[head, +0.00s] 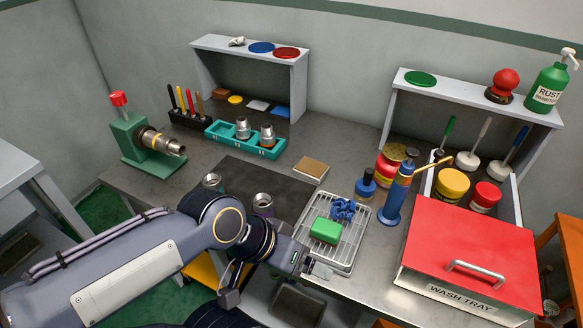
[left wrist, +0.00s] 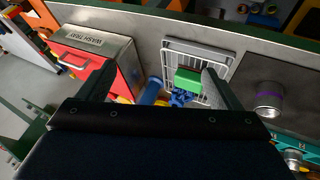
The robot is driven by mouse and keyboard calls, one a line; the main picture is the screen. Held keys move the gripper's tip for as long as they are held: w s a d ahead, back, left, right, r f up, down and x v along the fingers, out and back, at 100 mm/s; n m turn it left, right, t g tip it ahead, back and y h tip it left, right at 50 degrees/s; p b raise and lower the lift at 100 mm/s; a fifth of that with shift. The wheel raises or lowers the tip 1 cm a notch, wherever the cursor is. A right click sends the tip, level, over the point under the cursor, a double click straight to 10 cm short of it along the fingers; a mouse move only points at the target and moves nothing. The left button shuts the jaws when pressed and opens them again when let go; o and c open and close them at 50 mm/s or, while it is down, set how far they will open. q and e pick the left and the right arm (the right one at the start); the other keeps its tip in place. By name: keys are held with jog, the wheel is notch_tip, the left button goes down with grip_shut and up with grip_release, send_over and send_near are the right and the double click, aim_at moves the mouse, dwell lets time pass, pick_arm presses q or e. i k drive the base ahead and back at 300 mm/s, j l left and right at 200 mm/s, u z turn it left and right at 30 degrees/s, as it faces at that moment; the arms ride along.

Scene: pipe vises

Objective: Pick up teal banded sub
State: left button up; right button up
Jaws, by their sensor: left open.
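A short metal sub (head: 212,181) stands on the dark mat (head: 262,178), partly hidden behind my left arm; its band colour is hard to tell. A second sub (head: 263,204) stands nearer on the mat and shows a purple band in the left wrist view (left wrist: 270,98). Two more metal subs (head: 242,128) (head: 267,134) stand in the teal tray (head: 218,133); I cannot make out a teal band on them. My left gripper (head: 318,268) is open and empty at the near edge of the wire rack, right of the mat subs. My right gripper is not in view.
The wire rack (head: 345,262) holds a green block (head: 325,230) and a blue knobbly part (head: 343,209). A green vise (head: 140,140) holds a banded pipe (head: 163,143). A blue tool (head: 396,195) and red-lidded wash tray (head: 470,250) stand right. The mat's far part is clear.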

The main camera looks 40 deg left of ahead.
aim_at(213, 180)
jog(key=u, duration=2)
jog(key=i+j, duration=0.45)
jog(key=i+j+u, duration=0.1)
jog(key=i+j, duration=0.35)
jog(key=j, duration=0.25)
